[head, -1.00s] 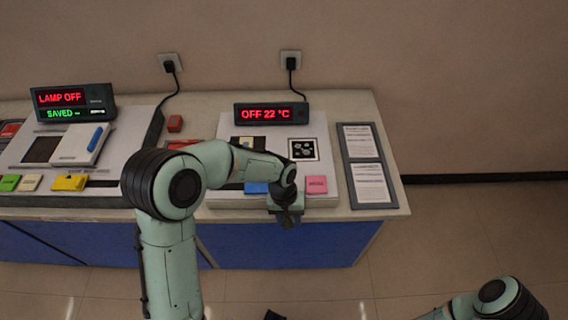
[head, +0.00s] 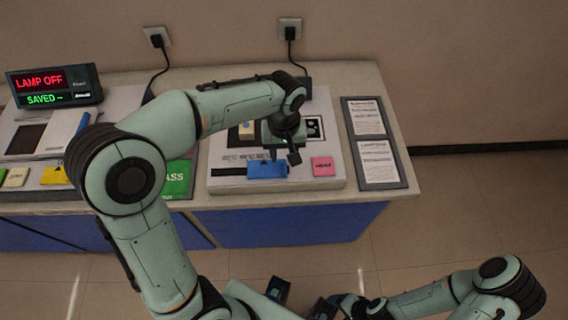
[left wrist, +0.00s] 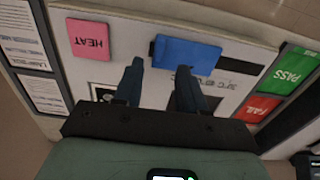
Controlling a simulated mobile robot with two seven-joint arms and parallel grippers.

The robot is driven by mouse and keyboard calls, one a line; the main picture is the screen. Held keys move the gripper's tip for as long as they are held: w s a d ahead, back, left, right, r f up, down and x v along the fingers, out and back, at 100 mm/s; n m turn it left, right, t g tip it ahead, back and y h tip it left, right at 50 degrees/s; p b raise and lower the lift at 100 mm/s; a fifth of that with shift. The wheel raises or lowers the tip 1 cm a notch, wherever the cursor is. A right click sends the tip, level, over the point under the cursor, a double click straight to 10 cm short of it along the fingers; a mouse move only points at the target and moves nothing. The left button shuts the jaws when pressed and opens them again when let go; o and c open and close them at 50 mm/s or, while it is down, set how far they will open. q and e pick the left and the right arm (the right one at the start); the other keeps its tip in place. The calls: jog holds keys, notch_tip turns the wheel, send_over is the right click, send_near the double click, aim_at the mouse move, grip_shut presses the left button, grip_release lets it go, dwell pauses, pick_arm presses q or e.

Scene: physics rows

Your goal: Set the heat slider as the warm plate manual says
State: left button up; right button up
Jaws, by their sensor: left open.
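The white warm plate panel (head: 225,178) stands on the bench. A blue slider block (head: 267,169) sits near the right end of its dark slot; it also shows in the left wrist view (left wrist: 187,55). A pink HEAT pad (head: 323,166) is right of it, and shows in the left wrist view (left wrist: 90,38). My left gripper (head: 283,156) is open and empty over the panel, just behind the blue block.
The lamp unit's display (head: 45,85) reads LAMP OFF and SAVED. A green PASS pad (left wrist: 293,68) and red FAIL pad (left wrist: 257,106) lie beside the panel. My left arm hides the warm plate's display. Two wall plugs with cords are behind the bench.

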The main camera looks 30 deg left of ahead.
aim_at(284, 167)
pick_arm(q)
notch_tip(284, 167, down, 6)
dwell(0.4)
grip_shut()
